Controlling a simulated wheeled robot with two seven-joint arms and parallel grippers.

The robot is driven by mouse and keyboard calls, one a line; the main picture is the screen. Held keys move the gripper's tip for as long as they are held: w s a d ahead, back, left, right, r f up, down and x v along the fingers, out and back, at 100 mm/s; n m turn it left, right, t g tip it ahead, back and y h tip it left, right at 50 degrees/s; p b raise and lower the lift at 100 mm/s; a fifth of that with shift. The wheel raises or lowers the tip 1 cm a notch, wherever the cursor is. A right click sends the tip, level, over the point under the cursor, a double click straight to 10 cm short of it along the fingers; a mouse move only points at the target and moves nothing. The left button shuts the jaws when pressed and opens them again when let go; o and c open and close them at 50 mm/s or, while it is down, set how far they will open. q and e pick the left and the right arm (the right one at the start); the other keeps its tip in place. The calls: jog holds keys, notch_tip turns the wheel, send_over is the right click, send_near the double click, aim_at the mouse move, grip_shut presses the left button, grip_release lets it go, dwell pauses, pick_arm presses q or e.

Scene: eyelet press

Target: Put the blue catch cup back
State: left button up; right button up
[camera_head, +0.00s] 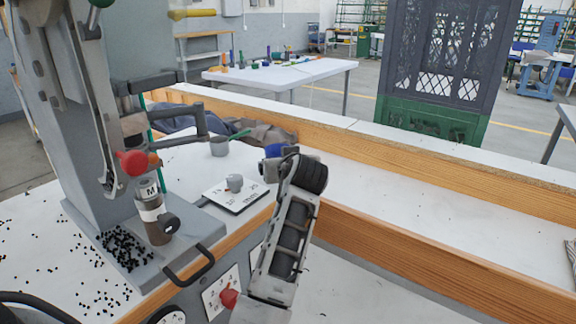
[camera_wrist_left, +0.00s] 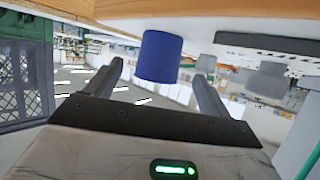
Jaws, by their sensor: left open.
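The blue catch cup (camera_head: 276,150) stands on the white bench top, just right of a small white plate. In the head view my left gripper (camera_head: 272,164) is in front of it and hides most of it. In the left wrist view, where the bench appears at the top, the blue cup (camera_wrist_left: 159,57) shows whole and upright on the bench. My left gripper (camera_wrist_left: 160,85) is open, with one finger toward each side of the cup. The cup appears ahead of the fingertips, and I see no contact. My right gripper is not in view.
The grey press (camera_head: 75,120) stands at left, with a labelled grey cylinder (camera_head: 152,215) at its base and black eyelets (camera_head: 125,248) scattered around. The white plate (camera_head: 238,201) bears a grey weight (camera_head: 235,183). A grey cup (camera_head: 219,147) stands behind. A wooden ledge (camera_head: 400,150) runs along the back.

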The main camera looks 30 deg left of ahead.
pick_arm(q)
jog(key=v, duration=0.5)
jog(key=shift+s+d, duration=0.1)
jog(key=shift+s, duration=0.05)
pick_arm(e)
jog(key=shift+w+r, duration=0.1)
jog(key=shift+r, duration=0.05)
pick_arm(q)
jog(key=w+d+f+m+t+h+p, duration=0.1)
jog(key=d+f+m+t+h+p, duration=0.1)
jog(key=d+f+m+t+h, duration=0.4)
jog(key=s+d+f+m+g+h, duration=0.1)
jog(key=s+d+f, duration=0.3)
jog(key=s, duration=0.4)
jog(key=s+d+f+m+g+h+p, duration=0.1)
jog(key=s+d+f+m+g+h, duration=0.1)
jog(key=s+f, duration=0.4)
jog(key=s+d+f+m+g+h, duration=0.1)
jog(key=s+d+f+h, duration=0.3)
jog(key=s, duration=0.8)
jog(key=shift+s+d+f+m+g+p, duration=0.25)
jog(key=shift+d+f+m+g+p, duration=0.15)
jog(key=shift+d+f, duration=0.55)
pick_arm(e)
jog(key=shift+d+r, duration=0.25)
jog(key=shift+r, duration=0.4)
